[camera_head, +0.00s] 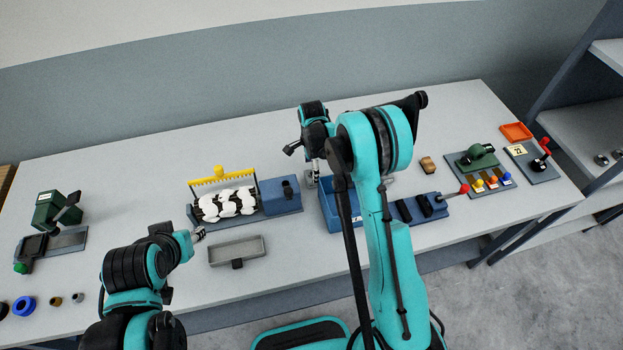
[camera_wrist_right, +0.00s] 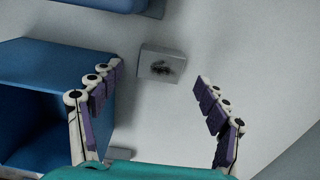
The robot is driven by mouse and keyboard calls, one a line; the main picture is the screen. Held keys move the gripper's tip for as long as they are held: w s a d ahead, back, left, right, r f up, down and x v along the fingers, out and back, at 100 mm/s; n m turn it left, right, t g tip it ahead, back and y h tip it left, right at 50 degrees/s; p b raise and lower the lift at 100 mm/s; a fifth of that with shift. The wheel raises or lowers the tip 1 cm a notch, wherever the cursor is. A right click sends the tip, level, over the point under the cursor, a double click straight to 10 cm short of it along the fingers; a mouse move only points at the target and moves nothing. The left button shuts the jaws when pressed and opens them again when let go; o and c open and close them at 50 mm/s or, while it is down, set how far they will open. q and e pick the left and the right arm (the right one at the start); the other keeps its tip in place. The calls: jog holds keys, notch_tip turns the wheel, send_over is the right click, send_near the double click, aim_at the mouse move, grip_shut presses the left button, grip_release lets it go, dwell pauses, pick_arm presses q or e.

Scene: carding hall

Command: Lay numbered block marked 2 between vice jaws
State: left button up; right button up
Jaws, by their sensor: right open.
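A small pale grey block (camera_wrist_right: 161,66) with a dark, smudged mark lies on the table in the right wrist view; I cannot read the mark. My right gripper (camera_wrist_right: 158,74) is open and empty above it, with the block just beyond and between the fingertips. In the head view my right gripper (camera_head: 312,170) is small and partly hidden by my arm. A blue vice-like device with black jaws (camera_head: 422,208) and a red-knobbed handle stands to its right. My left gripper (camera_head: 198,234) hangs beside a grey tray; its fingers are too small to read.
A blue open bin (camera_head: 328,204) stands close to the right gripper and fills the left of the wrist view (camera_wrist_right: 50,75). A blue-based machine with a yellow comb (camera_head: 218,178), the grey tray (camera_head: 237,250), and a green device (camera_head: 478,157) also stand on the table.

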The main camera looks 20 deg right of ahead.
aim_at(311, 175)
notch_tip(311, 175, down, 4)
jog(key=shift+f, duration=0.2)
jog(key=shift+r, duration=0.15)
grip_shut()
